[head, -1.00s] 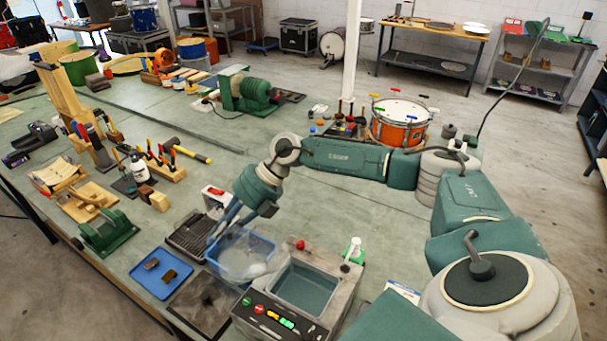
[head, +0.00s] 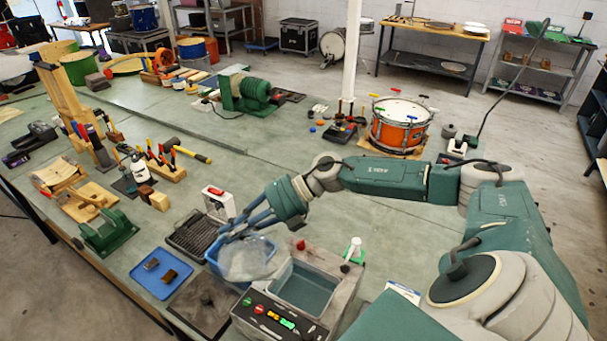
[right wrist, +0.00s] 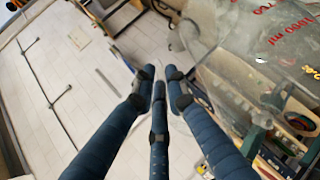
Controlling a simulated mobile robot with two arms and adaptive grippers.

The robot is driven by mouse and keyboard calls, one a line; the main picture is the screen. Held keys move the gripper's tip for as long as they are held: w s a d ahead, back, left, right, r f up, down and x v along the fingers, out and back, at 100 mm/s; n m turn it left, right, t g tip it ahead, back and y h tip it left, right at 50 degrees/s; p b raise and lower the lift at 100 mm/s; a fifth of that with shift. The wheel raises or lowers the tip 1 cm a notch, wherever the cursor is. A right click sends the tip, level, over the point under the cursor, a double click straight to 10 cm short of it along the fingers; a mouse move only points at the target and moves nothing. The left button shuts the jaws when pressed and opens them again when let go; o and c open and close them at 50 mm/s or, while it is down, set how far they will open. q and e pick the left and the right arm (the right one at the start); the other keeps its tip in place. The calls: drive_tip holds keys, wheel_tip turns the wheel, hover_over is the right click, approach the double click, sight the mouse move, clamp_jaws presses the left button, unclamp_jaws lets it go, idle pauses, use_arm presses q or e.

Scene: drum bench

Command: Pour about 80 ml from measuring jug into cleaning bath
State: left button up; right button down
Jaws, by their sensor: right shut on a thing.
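The clear measuring jug (head: 249,261) is in front of the blue tub in the head view, left of the cleaning bath. My right gripper (head: 228,232) is shut on the jug at its upper left side. In the right wrist view the fingers (right wrist: 163,85) are close together, and the jug wall (right wrist: 235,50) with red volume marks fills the upper right. The grip point itself is hard to make out, as is the liquid level in the jug. The cleaning bath (head: 345,290) is a grey box with an open basin of bluish liquid (head: 305,288). My left gripper is out of view.
The blue tub (head: 213,257) is partly hidden behind the jug. A black drip rack (head: 188,237) and a blue tray (head: 160,273) lie to the left.

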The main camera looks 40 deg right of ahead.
sight(247, 231)
drive_tip(key=shift+s+d+f+t+y, duration=0.45)
drive_tip(key=shift+s+d+t+y, duration=0.1)
drive_tip(key=shift+s, duration=0.1)
drive_tip(key=shift+d+r, duration=0.1)
idle(0.3)
drive_tip(key=shift+s+d+r+n+t+y+b, duration=0.2)
drive_tip(key=shift+s+d+b, duration=0.1)
drive_tip(key=shift+s+b, duration=0.25)
drive_tip(key=shift+s+d+r+n+t+y+b, duration=0.1)
drive_tip(key=shift+s+d+r+t+y+b, duration=0.15)
drive_tip(key=shift+b, duration=0.35)
idle(1.0)
